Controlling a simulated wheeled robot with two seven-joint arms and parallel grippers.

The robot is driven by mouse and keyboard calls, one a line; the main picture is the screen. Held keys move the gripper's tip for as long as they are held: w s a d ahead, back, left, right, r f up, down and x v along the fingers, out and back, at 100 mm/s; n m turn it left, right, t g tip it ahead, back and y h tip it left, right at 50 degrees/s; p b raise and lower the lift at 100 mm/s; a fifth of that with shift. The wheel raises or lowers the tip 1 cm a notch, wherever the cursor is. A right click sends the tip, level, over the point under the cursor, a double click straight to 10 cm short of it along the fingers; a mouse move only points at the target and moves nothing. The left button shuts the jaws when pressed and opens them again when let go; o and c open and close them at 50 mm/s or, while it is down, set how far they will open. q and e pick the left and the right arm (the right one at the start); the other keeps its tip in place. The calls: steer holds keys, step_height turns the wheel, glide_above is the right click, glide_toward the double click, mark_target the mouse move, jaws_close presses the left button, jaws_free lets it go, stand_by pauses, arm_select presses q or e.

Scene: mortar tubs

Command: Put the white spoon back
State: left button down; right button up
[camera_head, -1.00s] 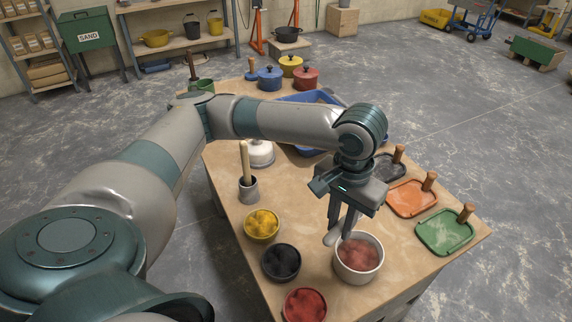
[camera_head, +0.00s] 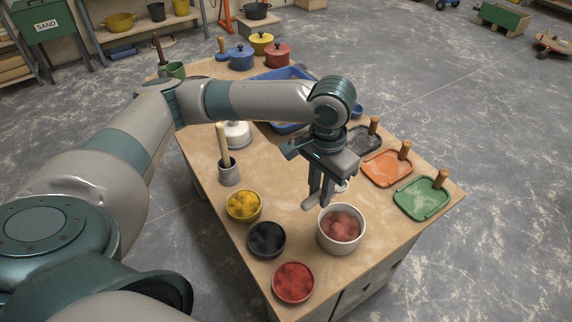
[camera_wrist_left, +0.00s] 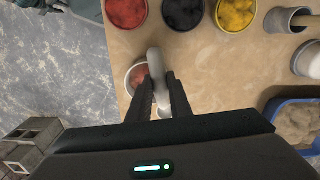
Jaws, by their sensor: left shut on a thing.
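My left gripper (camera_head: 318,193) is shut on the white spoon (camera_head: 309,203), beside the far-left rim of a white tub (camera_head: 341,245) of reddish mortar. In the left wrist view the pale spoon (camera_wrist_left: 155,66) sticks out from between the dark fingers (camera_wrist_left: 163,92) and overlaps the tub (camera_wrist_left: 134,72). Whether it touches the tub I cannot tell. A small whitish thing (camera_head: 342,187) shows partly behind the gripper; I cannot tell what it is. My right gripper is out of view.
Yellow (camera_head: 243,206), black (camera_head: 266,240) and red (camera_head: 294,283) tubs line the left table edge. A grey holder (camera_head: 229,174) has a wooden handle in it. Orange (camera_head: 380,177) and green (camera_head: 418,205) trays stand on the right, a blue crate (camera_head: 268,76) farther back.

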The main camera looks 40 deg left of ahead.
arm_select(q)
steer(key=w+a+f+m+p, duration=0.2)
steer(key=w+a+f+m, duration=0.3)
steer(key=a+m, duration=0.3)
steer(key=w+a+f+m+p, duration=0.3)
steer(key=w+a+f+m, duration=0.2)
steer(key=a+m, duration=0.3)
steer(key=shift+f+m+p, duration=0.35)
steer(key=shift+m, duration=0.65)
steer(key=shift+f, duration=0.1)
steer(key=shift+f, duration=0.1)
steer(key=shift+f+b, duration=1.8)
steer(key=shift+b, duration=0.5)
steer(key=shift+f, duration=0.1)
steer(key=shift+f, duration=0.35)
